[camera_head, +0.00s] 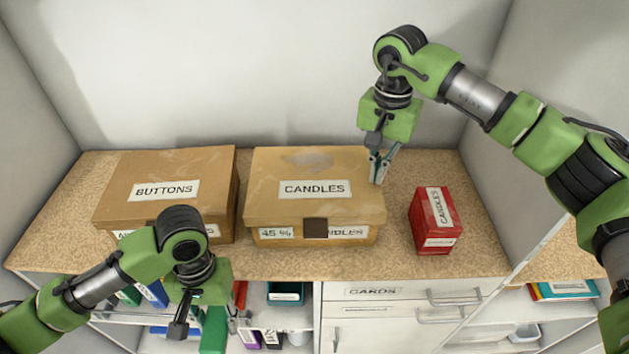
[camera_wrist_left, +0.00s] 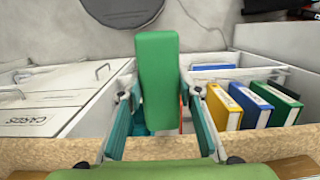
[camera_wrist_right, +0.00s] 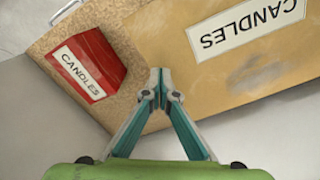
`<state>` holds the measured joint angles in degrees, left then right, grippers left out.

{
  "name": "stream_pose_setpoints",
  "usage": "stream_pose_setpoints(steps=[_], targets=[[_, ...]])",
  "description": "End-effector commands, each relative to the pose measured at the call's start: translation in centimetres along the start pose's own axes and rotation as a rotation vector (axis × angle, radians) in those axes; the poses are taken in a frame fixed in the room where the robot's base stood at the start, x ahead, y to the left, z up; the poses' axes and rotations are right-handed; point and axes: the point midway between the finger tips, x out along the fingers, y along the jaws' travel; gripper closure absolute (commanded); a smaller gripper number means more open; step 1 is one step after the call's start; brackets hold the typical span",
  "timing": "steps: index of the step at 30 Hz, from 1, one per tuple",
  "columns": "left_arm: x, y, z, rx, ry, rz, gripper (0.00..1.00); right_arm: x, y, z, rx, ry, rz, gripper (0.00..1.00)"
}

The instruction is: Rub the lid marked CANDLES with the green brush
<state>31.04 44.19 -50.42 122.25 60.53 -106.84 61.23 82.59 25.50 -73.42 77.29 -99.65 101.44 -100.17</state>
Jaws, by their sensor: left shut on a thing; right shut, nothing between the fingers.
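The cardboard box with the lid marked CANDLES (camera_head: 268,185) sits in the middle of the counter, its lid on. A grey smudge (camera_head: 308,159) shows near the lid's back edge; the lid also fills much of the right wrist view (camera_wrist_right: 190,62). My left gripper (camera_head: 213,325) is low in front of the counter, shut on the green brush (camera_wrist_left: 157,70), whose lower part shows in the head view (camera_head: 214,330). Its bristles are not visible. My right gripper (camera_head: 380,172) is shut and empty by the lid's back right corner; I cannot tell if it touches.
A box marked BUTTONS (camera_head: 120,200) stands left of the CANDLES box. A small red box marked CANDLES (camera_head: 425,222) stands to its right. Shelves with coloured binders (camera_wrist_left: 255,105) and drawers (camera_head: 400,293) lie below the counter (camera_head: 290,263). Walls enclose the back and sides.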

Motion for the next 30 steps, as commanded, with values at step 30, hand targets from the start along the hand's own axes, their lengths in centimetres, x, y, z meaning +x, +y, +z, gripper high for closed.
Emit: stream_pose_setpoints(steps=[30], targets=[[0.1,0.0,0.0,0.000,0.000,0.000,0.85,-0.5,0.0,0.0,0.000,0.001,0.000,1.00]])
